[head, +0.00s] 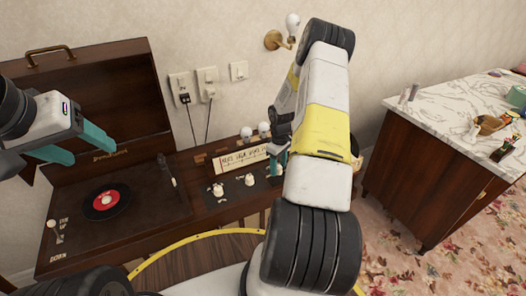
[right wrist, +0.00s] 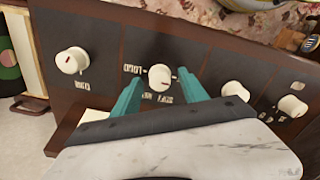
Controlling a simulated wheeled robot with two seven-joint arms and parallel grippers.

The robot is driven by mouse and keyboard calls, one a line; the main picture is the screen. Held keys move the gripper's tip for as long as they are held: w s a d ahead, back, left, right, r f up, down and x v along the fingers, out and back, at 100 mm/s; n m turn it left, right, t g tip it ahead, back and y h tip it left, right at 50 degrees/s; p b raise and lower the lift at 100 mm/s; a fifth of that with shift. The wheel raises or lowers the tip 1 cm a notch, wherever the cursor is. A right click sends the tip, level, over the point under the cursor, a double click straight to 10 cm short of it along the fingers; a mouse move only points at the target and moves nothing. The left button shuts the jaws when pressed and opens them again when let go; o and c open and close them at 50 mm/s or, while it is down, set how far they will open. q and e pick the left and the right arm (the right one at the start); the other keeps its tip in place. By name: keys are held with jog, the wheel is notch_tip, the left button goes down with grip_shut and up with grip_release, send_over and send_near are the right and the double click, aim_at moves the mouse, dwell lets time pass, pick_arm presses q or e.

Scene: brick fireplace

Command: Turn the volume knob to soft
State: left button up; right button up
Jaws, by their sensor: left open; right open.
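In the right wrist view a white round knob (right wrist: 159,77) sits on a dark panel, with white lettering around it. The lettering beside it seems to read LOUD; the rest is hard to read. My right gripper (right wrist: 160,86) is open, its teal fingers on either side of this knob; I cannot tell if they touch it. In the head view my right gripper (head: 277,162) is mostly hidden behind my arm, at the right part of the record-player panel. My left gripper (head: 92,152) is open and empty above the turntable side.
Other white knobs (right wrist: 72,60) (right wrist: 236,91) flank it on the panel. The wooden record-player cabinet (head: 60,252) has a raised lid (head: 110,85) and a black record (head: 107,201). A marble-topped cabinet (head: 445,115) stands at right. Wall sockets (head: 180,85) have cords hanging down.

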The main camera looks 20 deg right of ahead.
jog(key=shift+f, duration=0.25)
jog(key=shift+c, duration=0.2)
grip_shut()
jog(key=shift+m, duration=0.3)
jog(key=m, duration=0.5)
jog(key=shift+m, duration=0.3)
jog(key=m, duration=0.5)
jog(key=shift+m, duration=0.4)
